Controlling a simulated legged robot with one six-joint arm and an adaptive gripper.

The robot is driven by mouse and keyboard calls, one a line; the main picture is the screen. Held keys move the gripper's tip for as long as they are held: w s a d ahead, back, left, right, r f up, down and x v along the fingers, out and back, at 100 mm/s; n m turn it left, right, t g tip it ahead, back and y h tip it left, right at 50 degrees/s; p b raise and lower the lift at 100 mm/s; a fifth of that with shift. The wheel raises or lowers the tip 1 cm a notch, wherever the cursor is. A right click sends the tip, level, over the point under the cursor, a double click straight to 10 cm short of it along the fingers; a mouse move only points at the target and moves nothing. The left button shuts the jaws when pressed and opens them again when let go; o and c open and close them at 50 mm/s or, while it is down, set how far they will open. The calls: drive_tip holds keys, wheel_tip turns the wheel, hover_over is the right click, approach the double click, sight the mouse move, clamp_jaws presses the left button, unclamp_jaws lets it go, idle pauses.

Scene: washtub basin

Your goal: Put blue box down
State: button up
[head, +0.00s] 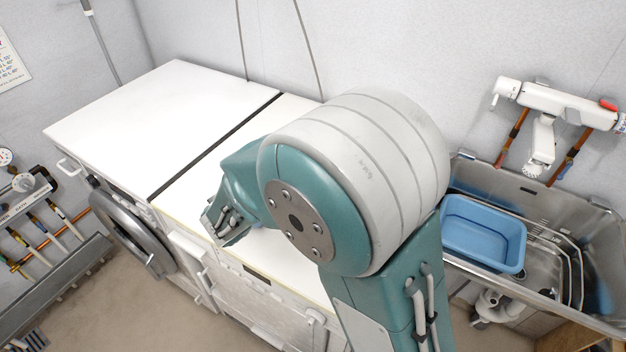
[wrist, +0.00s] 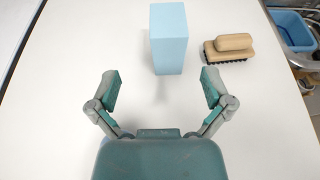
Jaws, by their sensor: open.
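The blue box (wrist: 169,40) is a light-blue upright block on the white top in the wrist view. My gripper (wrist: 160,85) is open and empty, with its two fingers spread wide. The box stands ahead of the fingertips, slightly right of the middle between them, and no finger touches it. In the head view my arm hides the box and the gripper's fingertips.
A wooden brush (wrist: 229,47) with dark bristles lies right of the box. White appliances with flat tops (head: 165,105) stand along the wall. A metal sink (head: 545,245) holding a blue basin (head: 483,235) is at the right, below a white tap (head: 556,106).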

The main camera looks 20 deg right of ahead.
drive_tip(key=x, duration=1)
drive_tip(key=shift+d+f, duration=0.25)
drive_tip(key=shift+d, duration=0.25)
drive_tip(key=shift+w+d, duration=0.1)
drive_tip(key=shift+d, duration=0.5)
drive_tip(key=shift+a, duration=0.1)
drive_tip(key=c, duration=0.9)
drive_tip(key=shift+a, duration=0.3)
drive_tip(key=shift+c, duration=1.1)
drive_tip(key=shift+d, duration=0.2)
drive_tip(key=shift+c, duration=0.4)
